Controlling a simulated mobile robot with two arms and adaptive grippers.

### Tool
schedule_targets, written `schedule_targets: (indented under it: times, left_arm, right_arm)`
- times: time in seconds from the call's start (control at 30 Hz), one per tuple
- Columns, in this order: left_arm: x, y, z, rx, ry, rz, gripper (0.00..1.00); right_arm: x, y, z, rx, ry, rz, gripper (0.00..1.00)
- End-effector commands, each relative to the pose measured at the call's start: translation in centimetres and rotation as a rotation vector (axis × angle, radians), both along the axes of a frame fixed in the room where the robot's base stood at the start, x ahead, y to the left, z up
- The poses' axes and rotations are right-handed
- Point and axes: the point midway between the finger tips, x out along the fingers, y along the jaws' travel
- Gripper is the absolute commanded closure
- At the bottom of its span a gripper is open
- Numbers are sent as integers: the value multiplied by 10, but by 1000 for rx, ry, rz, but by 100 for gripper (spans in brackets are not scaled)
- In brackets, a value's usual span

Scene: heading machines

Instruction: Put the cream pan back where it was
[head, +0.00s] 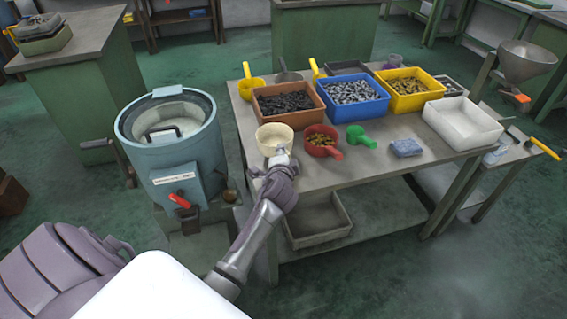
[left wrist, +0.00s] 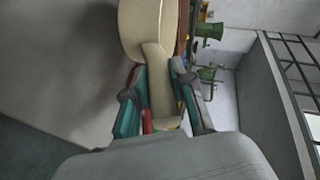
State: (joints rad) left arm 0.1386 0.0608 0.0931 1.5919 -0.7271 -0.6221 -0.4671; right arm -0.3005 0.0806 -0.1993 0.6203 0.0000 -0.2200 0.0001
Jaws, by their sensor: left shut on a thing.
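The cream pan (head: 273,137) is at the front left of the grey work table (head: 345,172), in front of the brown bin, with its mouth up. My left gripper (head: 281,158) is shut on its handle, which points toward me. In the left wrist view the pan (left wrist: 143,28) fills the top middle, and its handle lies between the fingers of my left gripper (left wrist: 158,82). A shadow falls on the grey surface beside it; I cannot tell whether the pan touches the table. My right gripper is not in view.
Brown (head: 284,118), blue (head: 352,108) and yellow (head: 410,99) bins stand behind. A blue-grey drum machine (head: 185,150) stands left of the table.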

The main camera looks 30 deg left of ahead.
Motion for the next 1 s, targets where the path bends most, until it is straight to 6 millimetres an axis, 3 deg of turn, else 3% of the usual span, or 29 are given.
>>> schedule_targets:
  times: [0.23, 0.67, 0.7, 0.83, 1.0]
  left_arm:
    - [0, 0, -35, 0, 2, -1, 100]
    - [0, -1, -42, 1, 0, -1, 100]
    - [0, -1, -43, 0, 2, -2, 73]
    - [0, -1, -42, -1, 2, -1, 51]
    - [0, -1, -42, -1, 3, -1, 51]
  right_arm:
    - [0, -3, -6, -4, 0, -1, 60]
    - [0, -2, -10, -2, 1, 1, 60]
    - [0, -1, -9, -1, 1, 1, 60]
    - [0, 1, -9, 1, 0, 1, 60]
    - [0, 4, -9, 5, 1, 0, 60]
